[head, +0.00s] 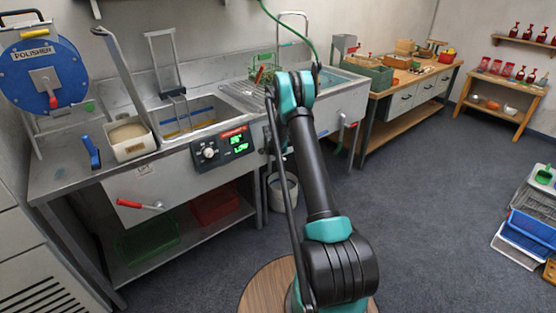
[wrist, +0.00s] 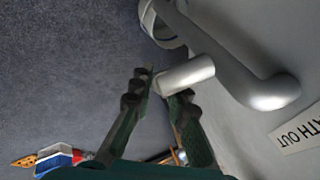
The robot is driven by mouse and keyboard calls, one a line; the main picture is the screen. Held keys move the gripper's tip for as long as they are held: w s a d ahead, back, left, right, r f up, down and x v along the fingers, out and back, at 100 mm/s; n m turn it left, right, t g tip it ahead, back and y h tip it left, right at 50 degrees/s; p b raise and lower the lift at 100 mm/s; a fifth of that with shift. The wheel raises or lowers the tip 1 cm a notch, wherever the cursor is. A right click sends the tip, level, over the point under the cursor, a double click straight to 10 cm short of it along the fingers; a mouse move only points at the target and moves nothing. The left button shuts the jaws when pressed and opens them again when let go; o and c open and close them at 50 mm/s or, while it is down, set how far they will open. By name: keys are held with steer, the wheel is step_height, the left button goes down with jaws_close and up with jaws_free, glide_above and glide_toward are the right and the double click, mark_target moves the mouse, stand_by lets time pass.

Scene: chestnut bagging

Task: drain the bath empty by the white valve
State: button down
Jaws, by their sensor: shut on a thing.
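The white valve (wrist: 187,75) shows in the wrist view as a short white cylindrical handle beside a thick grey pipe (wrist: 250,85). A label reading "BATH OUT" (wrist: 300,128) is on the panel to its right. My gripper (wrist: 158,92) is shut on the handle's near end, its two dark fingers on either side. In the head view my arm hides the gripper and valve.
A control box (head: 222,146) with a dial and green digits is on the counter front. A grey bucket (head: 283,190) stands on the floor below. A red-handled lever (head: 140,204) sticks out at left.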

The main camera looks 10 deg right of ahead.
steer(key=t+h, duration=0.1)
steer(key=h, duration=0.1)
steer(key=r+t+h, duration=0.1)
steer(key=shift+d+n+h, duration=0.1)
steer(key=shift+n+h, duration=0.2)
steer(key=shift+h, duration=0.1)
steer(key=shift+w+d+r+n+t+h, duration=0.15)
steer(key=shift+r+t+h, duration=0.1)
steer(key=shift+t+h, duration=0.4)
steer(key=shift+s+a+r+n+t+h, duration=0.1)
steer(key=shift+r+n+t+h, duration=0.2)
steer(key=shift+h, duration=0.55)
steer(key=c, duration=1.5)
jaws_free()
steer(key=shift+w+d+t, duration=0.1)
steer(key=shift+t, duration=0.15)
steer(key=shift+o, duration=0.2)
steer(key=v, duration=1.2)
